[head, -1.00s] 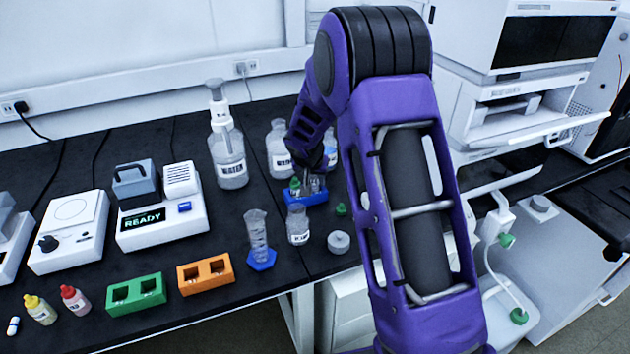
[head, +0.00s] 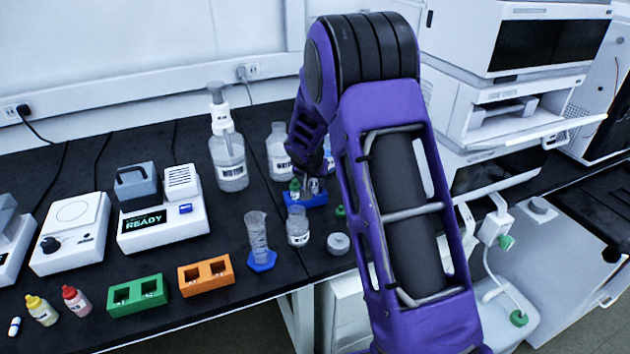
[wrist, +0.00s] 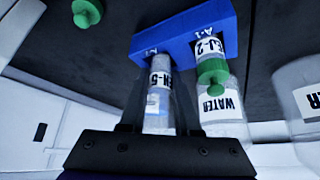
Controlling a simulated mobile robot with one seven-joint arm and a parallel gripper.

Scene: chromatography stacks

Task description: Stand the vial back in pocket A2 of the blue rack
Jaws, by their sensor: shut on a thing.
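The blue rack (head: 318,200) stands on the black bench in front of the bottles, and its edge crosses the top of the wrist view (wrist: 182,36). My gripper (wrist: 155,122) is shut on a clear, white-labelled vial (wrist: 159,88). The vial's far end meets the rack beside the left pocket mark; I cannot tell how deep it sits. A second vial (wrist: 209,46), labelled EJ-2 with a green cap, stands in the pocket marked A-1; in the head view it is at the rack's left (head: 295,186). My forearm partly hides the gripper in the head view.
A water bottle (head: 298,226), a round grey-white object (head: 338,244) and a cylinder (head: 258,240) stand in front. Larger bottles (head: 278,152) stand behind. Orange (head: 206,275) and green (head: 137,294) racks are front left.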

